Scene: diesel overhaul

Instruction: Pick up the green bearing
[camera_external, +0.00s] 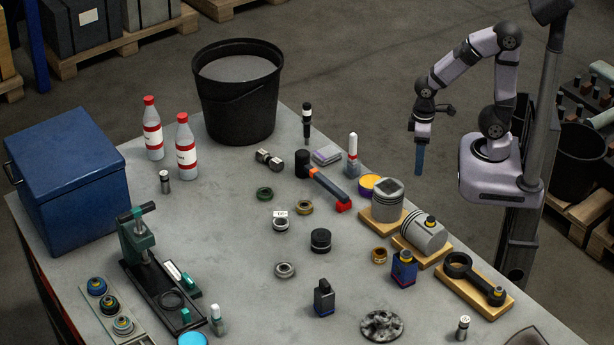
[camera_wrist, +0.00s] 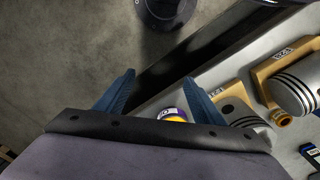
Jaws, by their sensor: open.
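The green bearing (camera_external: 264,194) is a small dark green ring lying flat on the grey table, left of the middle in the external view. It does not show in the wrist view. My gripper (camera_external: 419,168) is raised at the right, past the table's far right edge and well away from the green bearing. In the wrist view its two blue fingers (camera_wrist: 158,78) stand apart, with nothing held between them.
Similar rings lie near the green bearing: a brass one (camera_external: 304,207), a tagged grey one (camera_external: 280,222) and a steel one (camera_external: 284,270). A hammer (camera_external: 326,188) lies to its right. Pistons on wooden blocks (camera_external: 388,200) line the right edge. A black bucket (camera_external: 237,100) stands behind.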

